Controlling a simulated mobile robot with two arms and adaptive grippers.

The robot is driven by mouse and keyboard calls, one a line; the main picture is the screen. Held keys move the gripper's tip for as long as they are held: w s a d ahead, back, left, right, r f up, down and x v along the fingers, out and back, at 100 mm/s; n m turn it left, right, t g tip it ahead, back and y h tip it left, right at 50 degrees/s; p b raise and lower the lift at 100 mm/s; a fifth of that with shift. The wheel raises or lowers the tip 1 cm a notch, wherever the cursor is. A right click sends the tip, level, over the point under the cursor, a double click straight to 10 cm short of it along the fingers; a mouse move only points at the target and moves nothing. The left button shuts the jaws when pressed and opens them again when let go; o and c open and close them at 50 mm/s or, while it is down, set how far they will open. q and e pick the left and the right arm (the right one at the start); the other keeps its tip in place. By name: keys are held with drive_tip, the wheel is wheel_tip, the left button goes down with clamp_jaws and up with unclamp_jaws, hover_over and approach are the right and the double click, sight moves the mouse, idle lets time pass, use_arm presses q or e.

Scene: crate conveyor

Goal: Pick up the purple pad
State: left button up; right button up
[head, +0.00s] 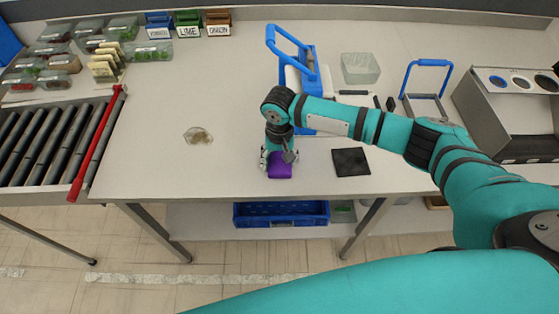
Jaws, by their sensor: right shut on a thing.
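The purple pad (280,166) is at the front edge of the light grey table (240,110), near the middle of the head view. My right gripper (279,158) points down over the pad from above and is shut on it. The gripper's fingers cover part of the pad, and I cannot tell whether the pad touches the table. My left gripper is not in view.
A black square pad (350,162) lies to the right. A clear dish (198,135) lies to the left. A blue-handled press (290,45) stands behind. A roller conveyor (45,150) with a red bar (97,145) is at left. A blue crate (281,214) sits below the table.

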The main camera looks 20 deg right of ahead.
sight(280, 161)
drive_tip(key=shift+r, duration=0.1)
drive_tip(key=shift+r+b, duration=0.3)
drive_tip(key=shift+r, duration=0.3)
wheel_tip(280, 161, up, 2)
drive_tip(key=shift+s+r+b, duration=0.1)
drive_tip(key=shift+s+b, duration=0.05)
drive_tip(key=shift+b, duration=0.3)
drive_tip(key=s+r+b, duration=0.1)
drive_tip(key=s+b, duration=0.1)
drive_tip(key=s, duration=1.3)
drive_tip(key=shift+s+r, duration=0.2)
drive_tip(key=shift+s, duration=0.15)
drive_tip(key=shift+d, duration=0.1)
